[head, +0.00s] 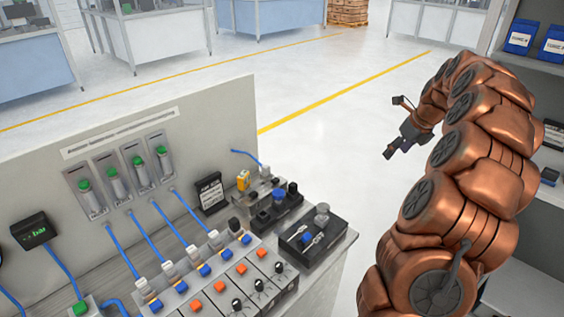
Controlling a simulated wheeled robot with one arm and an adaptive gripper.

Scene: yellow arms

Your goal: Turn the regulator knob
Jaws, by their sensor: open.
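In the head view, my gripper (390,152) hangs in the air at the end of my copper arm, right of the bench, empty and apart from everything. Its small fingers point down and left, and it is open. Several knobs show on the bench; I cannot tell which one is the regulator knob. A black box (333,232) at the bench's right end carries a grey knob (321,212) and a blue knob (306,239). Behind it, a black unit (262,221) has a blue-topped knob (279,197). Small black-and-white knobs (259,285) sit on the front modules.
A grey upright panel (215,125) with green-topped flow tubes (113,182) backs the bench. Blue hoses (186,213) run down to the modules. A shelf with blue packs (520,38) stands at right. The floor (320,150) between is clear.

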